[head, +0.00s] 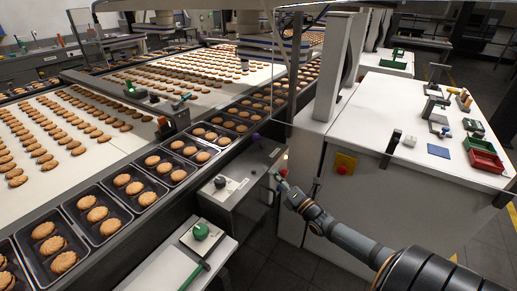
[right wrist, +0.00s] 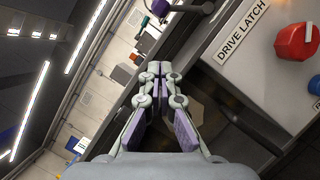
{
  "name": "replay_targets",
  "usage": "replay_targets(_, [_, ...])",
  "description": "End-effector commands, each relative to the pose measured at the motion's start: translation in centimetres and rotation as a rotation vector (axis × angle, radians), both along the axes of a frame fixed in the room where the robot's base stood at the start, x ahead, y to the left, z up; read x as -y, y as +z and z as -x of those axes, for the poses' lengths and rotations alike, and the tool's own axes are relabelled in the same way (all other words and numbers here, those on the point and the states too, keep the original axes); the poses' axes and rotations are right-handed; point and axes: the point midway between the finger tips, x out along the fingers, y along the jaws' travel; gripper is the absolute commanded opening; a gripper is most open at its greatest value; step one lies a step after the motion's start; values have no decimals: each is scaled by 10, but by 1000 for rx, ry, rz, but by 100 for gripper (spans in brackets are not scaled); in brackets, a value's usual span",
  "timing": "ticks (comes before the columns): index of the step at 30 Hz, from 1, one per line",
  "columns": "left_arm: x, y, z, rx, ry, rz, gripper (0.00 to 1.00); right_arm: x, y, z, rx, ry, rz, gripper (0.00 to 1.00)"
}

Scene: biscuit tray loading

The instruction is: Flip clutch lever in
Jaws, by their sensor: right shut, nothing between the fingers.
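My right gripper (head: 280,180) is beside the right end of the grey control box (head: 245,180). In the right wrist view its fingers (right wrist: 160,72) are together, with nothing between them. A purple-knobbed lever (head: 256,139) stands at the back of the box; a purple knob on a dark stem (right wrist: 160,8) also shows at the top of the right wrist view, apart from the fingertips. A red knob (right wrist: 296,42) sits by a "DRIVE LATCH" label (right wrist: 241,34). No label I can read names a clutch lever. My left gripper is not in view.
A dark knob (head: 220,182) sits on the control box, and a green knob (head: 201,231) on a lower plate. A yellow-and-red stop button (head: 344,164) is on the white cabinet at right. Biscuit trays (head: 143,181) run along the conveyor at left.

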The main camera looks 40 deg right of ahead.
Motion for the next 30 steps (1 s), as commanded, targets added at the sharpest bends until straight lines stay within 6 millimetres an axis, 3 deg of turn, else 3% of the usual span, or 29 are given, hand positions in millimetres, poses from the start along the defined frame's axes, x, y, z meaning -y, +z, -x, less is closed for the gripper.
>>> replay_targets(6, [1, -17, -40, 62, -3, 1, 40, -2, 3, -32, 6, 0, -2, 0])
replay_targets(9, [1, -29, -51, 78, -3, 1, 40, -3, 7, -54, 7, -1, -1, 0])
replay_targets(15, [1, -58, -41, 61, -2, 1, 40, -6, 15, -96, 6, -2, -1, 0])
replay_targets(18, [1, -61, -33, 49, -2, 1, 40, 3, 28, -107, 3, -3, 3, 0])
replay_targets(30, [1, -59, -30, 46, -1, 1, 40, 16, 42, -122, 0, -1, -1, 0])
